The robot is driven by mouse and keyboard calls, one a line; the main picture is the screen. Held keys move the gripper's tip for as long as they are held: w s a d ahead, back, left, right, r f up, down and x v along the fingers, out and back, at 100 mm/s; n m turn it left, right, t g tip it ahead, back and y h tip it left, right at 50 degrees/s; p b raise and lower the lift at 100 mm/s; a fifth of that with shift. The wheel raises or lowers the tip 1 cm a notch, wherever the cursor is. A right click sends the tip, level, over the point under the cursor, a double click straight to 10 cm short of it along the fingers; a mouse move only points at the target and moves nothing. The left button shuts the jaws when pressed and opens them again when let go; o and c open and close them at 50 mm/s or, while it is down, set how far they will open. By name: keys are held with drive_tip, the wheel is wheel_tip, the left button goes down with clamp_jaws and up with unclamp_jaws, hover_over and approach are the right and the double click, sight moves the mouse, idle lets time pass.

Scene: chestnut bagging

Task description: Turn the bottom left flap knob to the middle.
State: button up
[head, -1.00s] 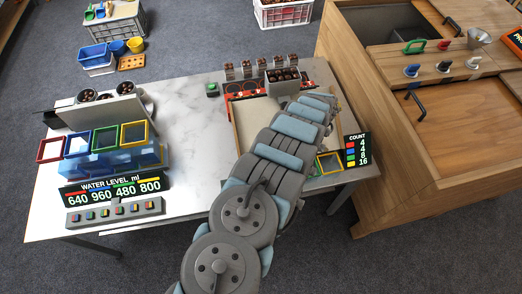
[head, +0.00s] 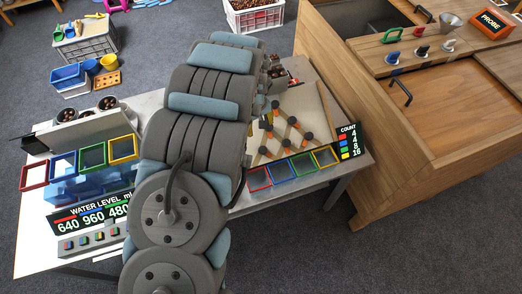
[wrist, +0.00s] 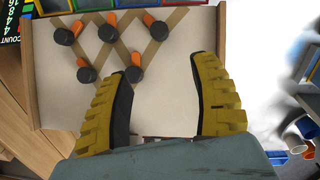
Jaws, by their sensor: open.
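The pale flap board (head: 317,98) shows in the head view right of my arm, with several dark knobs with orange tabs on wooden strips. The bottom left flap knob (head: 260,150) is in the row nearest the coloured frames. In the wrist view, where the board is upside down, this knob (wrist: 157,30) is the right one of the top row, its orange tab pointing up and slightly left. My gripper (wrist: 167,68) is open and empty over the board, its yellow-backed fingers apart and below that knob in the picture. In the head view my arm hides the gripper.
Red, blue, green and yellow frames (head: 281,172) line the board's near edge, beside a COUNT sign (head: 348,140). A wooden cabinet (head: 440,110) stands at the right. Blue containers (head: 85,185) and a water level sign (head: 85,215) are at the left, partly behind my arm.

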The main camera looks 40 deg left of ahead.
drive_tip(key=b, duration=0.3)
approach(262, 148)
drive_tip(key=shift+f, duration=0.1)
drive_tip(key=shift+w+d+f+p, duration=0.1)
drive_tip(key=shift+w+f, duration=0.1)
drive_tip(key=shift+f, duration=1.6)
drive_tip(key=shift+w+f+p, duration=0.15)
drive_tip(key=shift+f, duration=1.65)
drive_tip(key=shift+w+d+f+p, duration=0.1)
drive_tip(key=shift+w+f, duration=0.1)
drive_tip(key=shift+f, duration=1.65)
clamp_jaws()
